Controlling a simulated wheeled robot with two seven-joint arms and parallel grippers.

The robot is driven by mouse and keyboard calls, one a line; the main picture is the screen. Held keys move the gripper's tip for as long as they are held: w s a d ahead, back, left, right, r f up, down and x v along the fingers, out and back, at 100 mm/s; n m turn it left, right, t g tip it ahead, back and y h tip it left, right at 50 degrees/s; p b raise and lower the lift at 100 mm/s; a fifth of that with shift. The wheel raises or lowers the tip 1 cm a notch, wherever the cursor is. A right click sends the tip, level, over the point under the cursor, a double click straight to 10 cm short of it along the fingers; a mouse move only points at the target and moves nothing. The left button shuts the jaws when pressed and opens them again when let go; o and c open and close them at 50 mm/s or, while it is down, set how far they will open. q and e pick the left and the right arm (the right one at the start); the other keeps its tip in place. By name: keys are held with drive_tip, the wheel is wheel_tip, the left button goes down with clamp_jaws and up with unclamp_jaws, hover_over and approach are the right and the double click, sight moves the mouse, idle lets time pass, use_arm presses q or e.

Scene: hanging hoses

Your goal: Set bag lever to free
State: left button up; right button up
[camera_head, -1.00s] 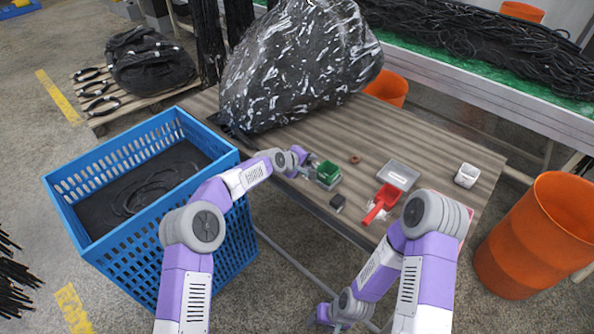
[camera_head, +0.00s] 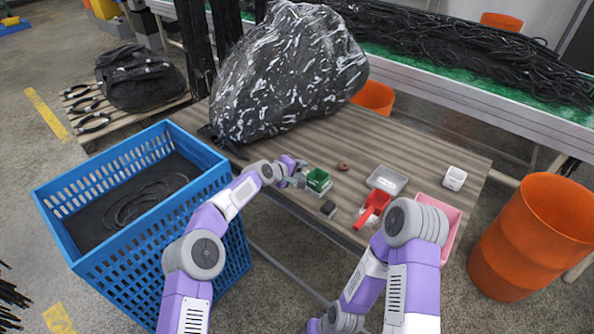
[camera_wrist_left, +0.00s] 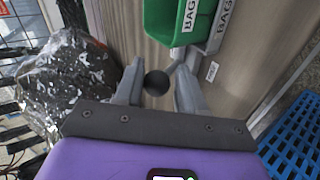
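A round black knob (camera_wrist_left: 157,83), which looks like the lever's end, is between the fingers of my left gripper (camera_wrist_left: 158,66). The fingers are apart, with the knob close to the left one; I cannot tell whether they touch. The lever's shaft is not clear. In the head view my left gripper (camera_head: 299,179) is just left of the bin.
A large black-and-white bag (camera_head: 290,75) stands behind the left gripper. A blue crate (camera_head: 205,165) is at the left. A black block (camera_head: 328,208), red scoop (camera_head: 373,207), grey tray (camera_head: 387,179), white cup (camera_head: 454,178) and brown ring (camera_head: 344,166) are on the table (camera_head: 400,145).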

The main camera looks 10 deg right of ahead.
use_arm(q)
drive_tip(key=o, duration=0.3)
drive_tip(key=shift+d, duration=0.1)
drive_tip(key=shift+o, duration=0.2)
drive_tip(key=shift+v, duration=0.8)
drive_tip(key=p+v, duration=0.1)
drive_tip(key=v, duration=0.5)
drive_tip(key=shift+p, duration=0.4)
